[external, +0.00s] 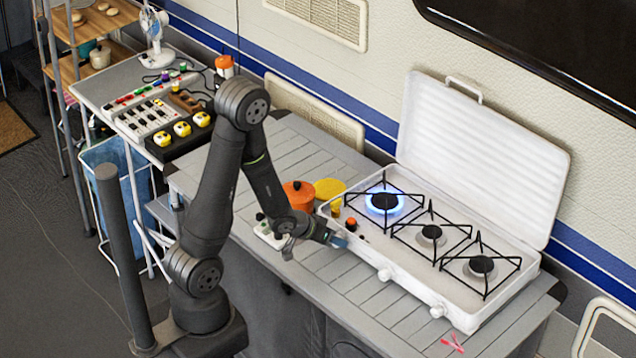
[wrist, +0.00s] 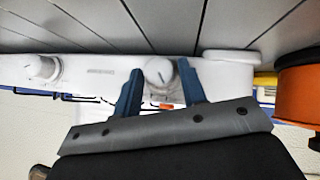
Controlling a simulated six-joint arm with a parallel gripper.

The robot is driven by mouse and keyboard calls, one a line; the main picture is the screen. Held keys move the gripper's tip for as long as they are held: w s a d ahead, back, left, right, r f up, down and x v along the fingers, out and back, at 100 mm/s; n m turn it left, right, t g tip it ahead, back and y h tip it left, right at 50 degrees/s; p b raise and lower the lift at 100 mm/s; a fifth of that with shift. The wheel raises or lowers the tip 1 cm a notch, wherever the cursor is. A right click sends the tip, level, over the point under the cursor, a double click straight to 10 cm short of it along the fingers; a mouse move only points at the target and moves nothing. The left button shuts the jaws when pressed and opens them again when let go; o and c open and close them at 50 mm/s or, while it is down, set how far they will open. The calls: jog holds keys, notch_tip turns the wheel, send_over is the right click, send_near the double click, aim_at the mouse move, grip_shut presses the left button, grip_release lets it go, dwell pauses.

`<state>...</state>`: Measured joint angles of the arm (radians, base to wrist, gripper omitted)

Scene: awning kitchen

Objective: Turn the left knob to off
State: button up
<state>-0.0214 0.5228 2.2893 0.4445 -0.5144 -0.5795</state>
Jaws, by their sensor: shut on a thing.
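The white three-burner stove (external: 352,252) stands on the grey slatted counter with its lid open. Its left burner (external: 384,203) is lit with a blue flame; the middle and right burners show none. My gripper (external: 338,240) is at the left end of the stove's front face and hides the left knob in the external view. In the wrist view, the left knob (wrist: 159,73) is white and round with a dark mark, between the two blue fingers of my gripper (wrist: 160,68). My gripper is shut on it.
The middle knob (external: 384,275) and right knob (external: 437,311) are farther along the front; the middle one also shows in the wrist view (wrist: 42,68). An orange pot (external: 299,194) and yellow item (external: 329,188) stand left of the stove.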

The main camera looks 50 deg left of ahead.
jog(key=shift+d+m+y, duration=0.2)
jog(key=shift+m+y, duration=0.25)
jog(key=shift+y, duration=0.35)
jog(key=shift+d+m+y, duration=0.15)
jog(key=shift+m+y, duration=0.3)
jog(key=shift+y, duration=0.35)
jog(key=shift+d+m+y, duration=0.25)
jog(key=shift+m+y, duration=0.55)
jog(key=shift+y, duration=0.8)
jog(key=m+y, duration=0.1)
jog(key=y, duration=0.2)
jog(key=shift+d+f+m+t, duration=0.2)
jog(key=shift+m+t, duration=0.2)
jog(key=shift+m+t+y, duration=0.4)
jog(key=shift+m+y, duration=0.3)
jog(key=shift+y, duration=0.3)
jog(key=o, duration=0.8)
jog(key=shift+f, duration=0.1)
